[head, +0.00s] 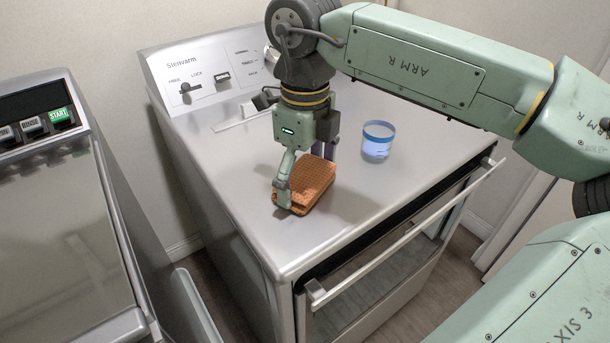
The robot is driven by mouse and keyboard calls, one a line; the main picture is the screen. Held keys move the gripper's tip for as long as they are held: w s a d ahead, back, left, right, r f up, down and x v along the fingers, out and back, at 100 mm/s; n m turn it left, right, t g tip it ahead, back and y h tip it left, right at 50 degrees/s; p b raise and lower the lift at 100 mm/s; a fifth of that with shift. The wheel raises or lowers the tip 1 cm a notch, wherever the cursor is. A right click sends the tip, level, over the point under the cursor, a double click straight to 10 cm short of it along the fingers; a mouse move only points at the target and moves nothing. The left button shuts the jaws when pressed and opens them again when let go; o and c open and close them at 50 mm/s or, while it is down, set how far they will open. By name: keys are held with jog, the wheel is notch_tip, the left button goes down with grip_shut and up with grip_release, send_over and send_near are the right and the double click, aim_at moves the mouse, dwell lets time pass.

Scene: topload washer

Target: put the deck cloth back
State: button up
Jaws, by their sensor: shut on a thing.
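An orange-brown folded cloth (312,186), which I take to be the deck cloth, is at the middle left of the silver appliance top (240,175) in the head view. My gripper (303,188) points down over it and is shut on the cloth. One finger shows at the cloth's left side; the other is mostly hidden behind the gripper body and cloth. The cloth is on or very close to the top; I cannot tell whether it touches.
A clear cup with a blue rim (377,141) stands right of the cloth. A control panel (215,75) rises at the back. A front handle bar (405,235) sticks out. Another machine (65,210) stands left. The near part of the top is clear.

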aim_at(305, 173)
jog(key=shift+f, duration=0.15)
jog(key=o, duration=0.9)
jog(key=shift+r, duration=0.3)
notch_tip(305, 173, up, 12)
jog(key=shift+f+b, duration=0.15)
jog(key=shift+b, duration=0.65)
